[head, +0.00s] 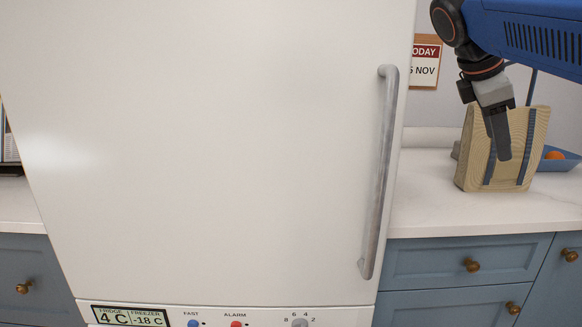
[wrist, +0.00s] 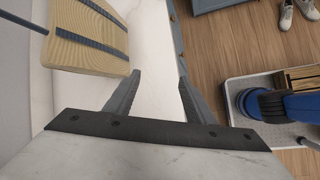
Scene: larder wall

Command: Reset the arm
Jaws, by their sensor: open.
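My gripper (head: 500,135) is at the upper right of the head view, in front of a wooden block with dark strips (head: 522,150) on the white counter. In the wrist view my gripper (wrist: 160,80) shows two dark fingers spread apart with nothing between them. The wooden block (wrist: 88,35) shows at the upper left there, apart from the fingers. The counter (wrist: 155,40) lies beyond the fingertips.
A white fridge (head: 220,150) with a long vertical handle (head: 382,175) fills the middle, its door shut. A blue tray (head: 562,163) with an orange item stands behind the block. Blue drawers (head: 440,262) are below the counter. Shoes (wrist: 285,16) lie on the wooden floor.

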